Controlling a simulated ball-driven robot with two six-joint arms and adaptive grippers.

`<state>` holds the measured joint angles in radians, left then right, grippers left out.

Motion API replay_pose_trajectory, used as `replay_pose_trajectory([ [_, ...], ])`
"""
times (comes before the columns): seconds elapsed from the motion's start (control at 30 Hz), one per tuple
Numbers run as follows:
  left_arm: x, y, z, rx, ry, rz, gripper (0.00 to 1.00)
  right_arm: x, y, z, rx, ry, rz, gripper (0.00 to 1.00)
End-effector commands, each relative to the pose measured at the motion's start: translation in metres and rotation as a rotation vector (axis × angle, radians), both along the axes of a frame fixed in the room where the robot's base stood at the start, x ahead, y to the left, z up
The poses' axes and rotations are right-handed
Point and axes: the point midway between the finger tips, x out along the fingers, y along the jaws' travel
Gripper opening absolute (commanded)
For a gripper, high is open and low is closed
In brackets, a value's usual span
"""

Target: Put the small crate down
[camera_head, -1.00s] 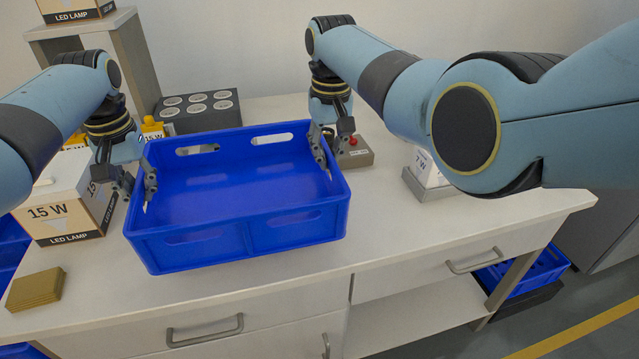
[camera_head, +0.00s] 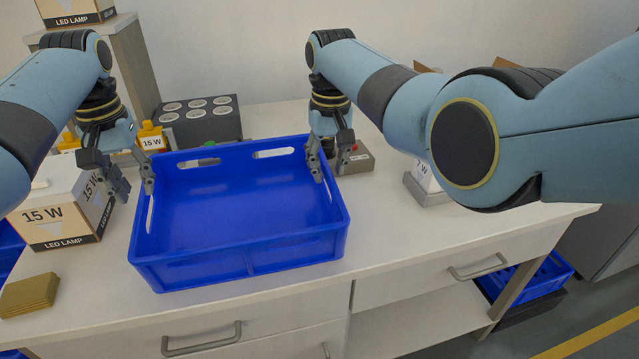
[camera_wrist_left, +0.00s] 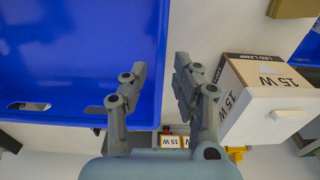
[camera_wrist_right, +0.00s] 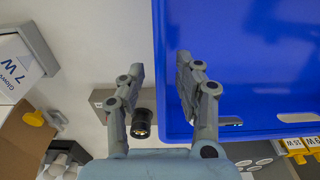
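The small crate (camera_head: 240,262) is blue, open-topped and empty. It appears to rest level on the white worktop (camera_head: 400,245), near the front edge. My left gripper (camera_head: 133,186) is open at the crate's left wall, one finger over the crate side and the other outside; it also shows in the left wrist view (camera_wrist_left: 160,72). My right gripper (camera_head: 329,163) is open at the right wall, with the wall between its spread fingers in the right wrist view (camera_wrist_right: 160,65). Neither gripper visibly pinches the wall.
A 15 W lamp box (camera_head: 60,212) and a brown stack (camera_head: 28,296) stand left of the crate. A grey block with round sockets (camera_head: 198,118) is behind it. A small device with a red button (camera_head: 357,157) and a 7 W box (camera_head: 425,180) stand to the right.

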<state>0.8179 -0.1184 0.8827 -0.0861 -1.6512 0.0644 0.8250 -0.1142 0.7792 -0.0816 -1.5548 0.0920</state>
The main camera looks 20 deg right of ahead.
Motion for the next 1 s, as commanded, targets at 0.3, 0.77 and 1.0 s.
replay_pose_trajectory([
  [0.3, -0.002, 0.0, 0.064, -0.001, -0.002, 0.0, 0.29, 0.0, 0.0, 0.0, 0.0, 0.0, 0.0, 0.34],
  [0.77, -0.003, 0.0, 0.077, -0.001, 0.0, 0.0, 0.29, -0.001, 0.0, 0.054, 0.0, -0.005, 0.0, 0.34],
  [1.0, -0.003, 0.0, 0.077, -0.001, 0.0, 0.0, 0.29, -0.003, 0.0, 0.101, 0.0, -0.003, 0.0, 0.34],
])
